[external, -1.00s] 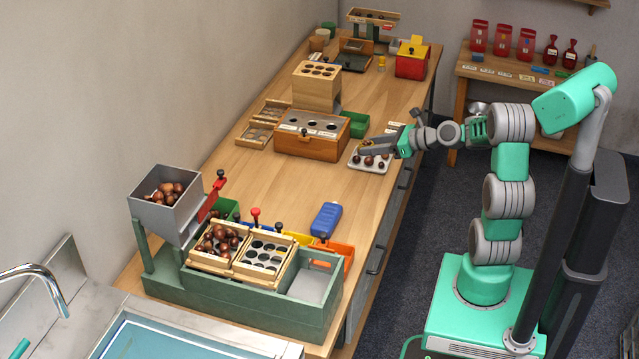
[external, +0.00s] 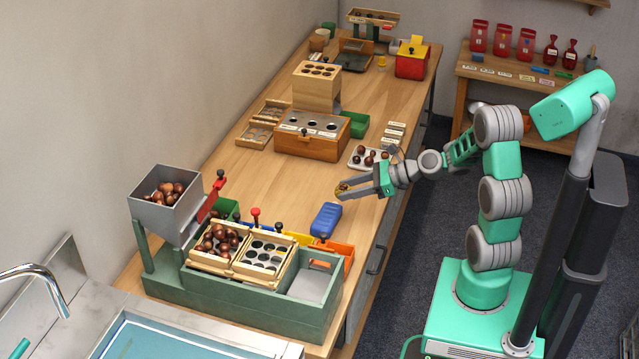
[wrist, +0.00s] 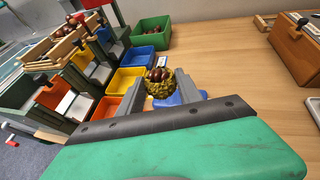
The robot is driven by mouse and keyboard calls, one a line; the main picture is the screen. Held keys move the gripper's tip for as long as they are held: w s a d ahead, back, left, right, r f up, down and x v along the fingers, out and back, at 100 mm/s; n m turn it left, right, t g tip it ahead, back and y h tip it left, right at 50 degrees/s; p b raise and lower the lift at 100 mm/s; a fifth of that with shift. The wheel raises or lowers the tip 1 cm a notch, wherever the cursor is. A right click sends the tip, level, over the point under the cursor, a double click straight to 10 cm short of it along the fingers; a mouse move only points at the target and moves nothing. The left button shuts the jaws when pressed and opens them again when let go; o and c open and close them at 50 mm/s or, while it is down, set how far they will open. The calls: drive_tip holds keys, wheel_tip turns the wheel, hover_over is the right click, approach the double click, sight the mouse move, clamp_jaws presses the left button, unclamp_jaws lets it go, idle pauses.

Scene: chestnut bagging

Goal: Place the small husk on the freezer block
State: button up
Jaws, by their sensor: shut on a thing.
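My gripper (external: 352,190) is shut on the small husk (external: 341,189), a spiky yellow-green shell held between its fingertips above the bench. In the wrist view the husk (wrist: 159,84) shows brown chestnuts in its open top, with a grey finger on each side. The freezer block (external: 326,219) is blue and lies flat on the bench, in front of and a little left of my gripper. In the wrist view the block (wrist: 181,97) lies behind and below the husk, which partly hides it along with the fingers.
The green sorting stand (external: 240,300) with slotted trays is at the near left. An orange bin (external: 340,251) and a yellow bin (external: 301,238) sit close to the block. A pale tray of chestnuts (external: 357,165) lies behind my gripper.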

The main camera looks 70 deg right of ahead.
drive_tip(key=b, duration=0.1)
hover_over(333, 215)
drive_tip(key=f, duration=0.6)
drive_tip(key=shift+s, duration=0.2)
drive_tip(key=f+b, duration=0.1)
drive_tip(key=f, duration=0.2)
drive_tip(key=shift+w+d+f, duration=0.1)
drive_tip(key=shift+w+f, duration=0.1)
drive_tip(key=shift+r, duration=0.1)
drive_tip(key=o, duration=1.3)
